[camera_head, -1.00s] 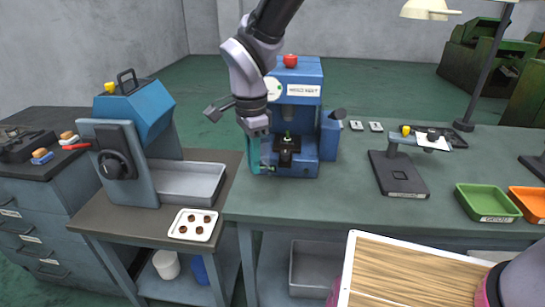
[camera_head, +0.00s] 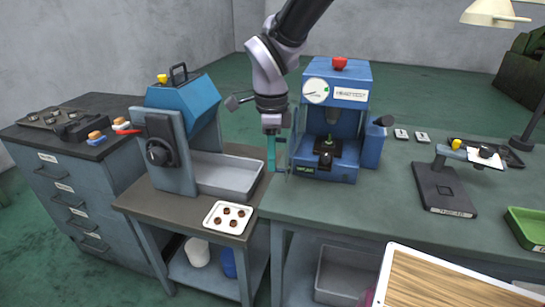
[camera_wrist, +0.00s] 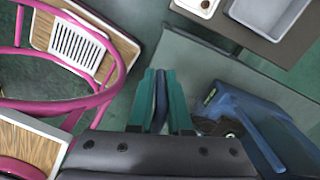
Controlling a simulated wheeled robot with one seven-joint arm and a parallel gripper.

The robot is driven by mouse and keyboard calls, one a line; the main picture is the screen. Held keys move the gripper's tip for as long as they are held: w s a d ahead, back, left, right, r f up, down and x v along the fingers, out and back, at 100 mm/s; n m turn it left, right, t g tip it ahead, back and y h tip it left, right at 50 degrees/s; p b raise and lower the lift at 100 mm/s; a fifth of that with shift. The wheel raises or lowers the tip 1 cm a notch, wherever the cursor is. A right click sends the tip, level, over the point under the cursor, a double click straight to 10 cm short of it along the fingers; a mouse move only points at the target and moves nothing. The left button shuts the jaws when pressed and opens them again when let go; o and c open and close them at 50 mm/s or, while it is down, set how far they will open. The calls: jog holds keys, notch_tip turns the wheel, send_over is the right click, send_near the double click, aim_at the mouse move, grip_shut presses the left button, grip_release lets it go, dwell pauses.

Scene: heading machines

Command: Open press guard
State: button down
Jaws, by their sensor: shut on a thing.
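The blue press (camera_head: 353,80) with a red knob on top stands on the green bench, its work opening facing me. My gripper (camera_head: 271,155) is just left of the press, pointing down. In the wrist view my teal fingers (camera_wrist: 162,105) are closed on a narrow dark blue piece, which looks like the guard handle (camera_wrist: 160,98). The press body (camera_wrist: 262,130) is to the right of the fingers there. A thin upright edge, apparently the guard (camera_head: 290,148), shows between my gripper and the press's left side. The clear panel itself is hard to make out.
Left of my gripper are a blue-topped machine (camera_head: 187,105), a grey tray (camera_head: 225,175) and a white tray with brown pieces (camera_head: 227,227). A stand (camera_head: 440,185) is on the right of the bench. The bench front before the press is clear.

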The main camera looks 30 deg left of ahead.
jog(key=shift+w+r, duration=0.1)
jog(key=shift+w, duration=0.05)
jog(key=c, duration=0.9)
grip_release()
notch_tip(320, 180, up, 11)
jog(key=shift+f, duration=0.15)
